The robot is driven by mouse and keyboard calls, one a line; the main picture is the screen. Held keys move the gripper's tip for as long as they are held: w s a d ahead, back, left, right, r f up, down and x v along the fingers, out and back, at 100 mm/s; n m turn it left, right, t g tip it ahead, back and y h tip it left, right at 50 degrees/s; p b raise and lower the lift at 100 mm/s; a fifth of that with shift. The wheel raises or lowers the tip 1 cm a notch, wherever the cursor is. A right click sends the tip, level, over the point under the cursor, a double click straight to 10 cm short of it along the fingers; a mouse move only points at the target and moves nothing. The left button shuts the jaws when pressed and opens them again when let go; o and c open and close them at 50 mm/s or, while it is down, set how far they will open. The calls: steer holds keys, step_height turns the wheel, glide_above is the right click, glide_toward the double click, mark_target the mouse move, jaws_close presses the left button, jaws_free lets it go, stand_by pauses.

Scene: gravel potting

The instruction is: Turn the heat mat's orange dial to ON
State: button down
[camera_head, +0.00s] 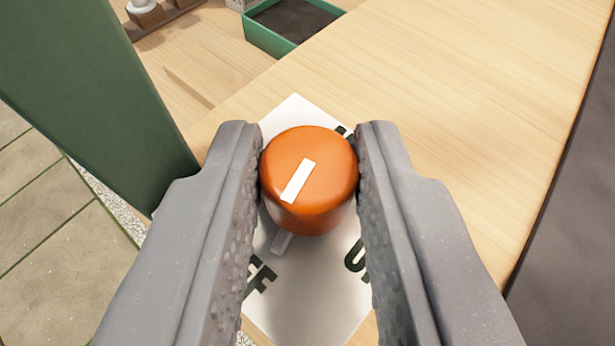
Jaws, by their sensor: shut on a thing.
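The orange dial (325,190) stands on a white label plate (308,285) on the pale wooden surface. A white pointer line on its top slants from lower left to upper right. My gripper (309,180) is shut on the dial, with one grey finger on its left side and one on its right. Dark letters ending in "FF" show at the lower left of the plate. Other dark letters at the right are partly hidden by the right finger. A small grey tab shows at the dial's lower left. The heat mat itself cannot be made out.
A green tray (268,38) with dark soil stands at the top. A green panel (85,95) rises at the left, with paving (60,245) beyond it. A dark surface (575,210) lies along the right edge. The wooden surface at the upper right is clear.

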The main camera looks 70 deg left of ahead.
steer(key=shift+w+d+r+n+g+p, duration=0.1)
steer(key=shift+w+n+g+p, duration=0.05)
steer(key=shift+n+g+p, duration=0.35)
steer(key=shift+w+r+n+g+p, duration=0.1)
steer(key=shift+w+n+g+p, duration=0.05)
steer(key=shift+n+g+p, duration=0.35)
steer(key=shift+f+n+g+y, duration=0.25)
steer(key=shift+n+g+y, duration=0.05)
steer(key=shift+n+g, duration=0.35)
steer(key=n+g+b, duration=0.2)
steer(key=shift+w+f+g+b, duration=0.1)
steer(key=shift+g+b, duration=0.25)
steer(key=shift+w+n+g+b, duration=0.1)
steer(key=shift+n+g+b, duration=0.3)
steer(key=shift+b, duration=0.2)
steer(key=shift+r, duration=0.25)
steer(key=c, duration=1.2)
jaws_free()
steer(key=b+v, duration=0.3)
steer(key=v, duration=1)
steer(key=shift+w+d+r, duration=0.2)
steer(key=shift+w+d, duration=0.05)
steer(key=shift+w, duration=0.1)
